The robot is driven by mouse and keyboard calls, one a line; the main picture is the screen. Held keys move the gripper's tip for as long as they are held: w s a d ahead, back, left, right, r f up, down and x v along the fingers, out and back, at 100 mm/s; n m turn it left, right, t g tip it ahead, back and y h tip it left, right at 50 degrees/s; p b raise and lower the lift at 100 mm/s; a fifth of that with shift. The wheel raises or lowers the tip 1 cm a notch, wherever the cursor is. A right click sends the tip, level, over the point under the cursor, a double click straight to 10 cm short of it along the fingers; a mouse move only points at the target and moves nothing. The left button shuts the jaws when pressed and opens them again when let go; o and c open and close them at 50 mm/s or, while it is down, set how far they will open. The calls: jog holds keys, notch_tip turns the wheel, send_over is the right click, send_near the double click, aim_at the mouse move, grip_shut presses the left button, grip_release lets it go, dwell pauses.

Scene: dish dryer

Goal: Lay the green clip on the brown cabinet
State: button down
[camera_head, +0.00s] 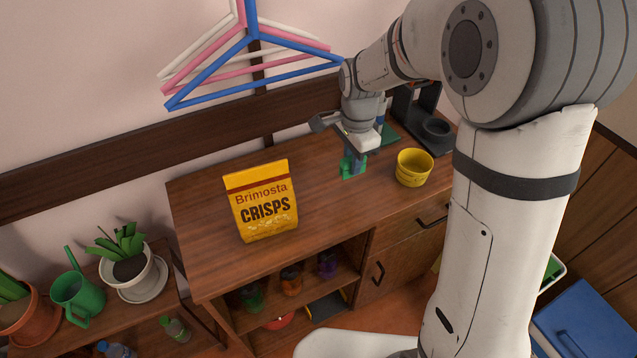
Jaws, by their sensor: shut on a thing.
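The green clip (347,171) is at the fingertips of my gripper (354,163), which points down and is shut on it. The fingers cover part of the clip. The clip is over the top of the brown cabinet (325,205), towards its back middle. It looks very low, at or just above the wood. I cannot tell whether it touches the surface.
A yellow crisps bag (262,202) stands to the left on the cabinet. A yellow bowl (413,168) stands close on the right, with a dark machine (432,130) behind it. Coat hangers (250,60) hang at upper left. Bare wood lies between bag and clip.

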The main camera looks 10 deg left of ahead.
notch_tip(320, 180, down, 8)
jog(key=shift+w+r, duration=0.1)
jog(key=shift+r, duration=0.05)
dwell(0.3)
jog(key=c, duration=1.3)
grip_release()
notch_tip(320, 180, up, 12)
jog(key=shift+d+r, duration=0.1)
jog(key=s+d+r+n+t, duration=0.1)
jog(key=s+d+r+n, duration=0.1)
jog(key=s+d+n, duration=0.3)
jog(key=s+d+r+n+t, duration=0.1)
jog(key=s+d+n, duration=0.5)
jog(key=s, duration=0.8)
jog(key=d+r, duration=0.1)
jog(key=d, duration=0.2)
jog(key=shift+d+r, duration=0.2)
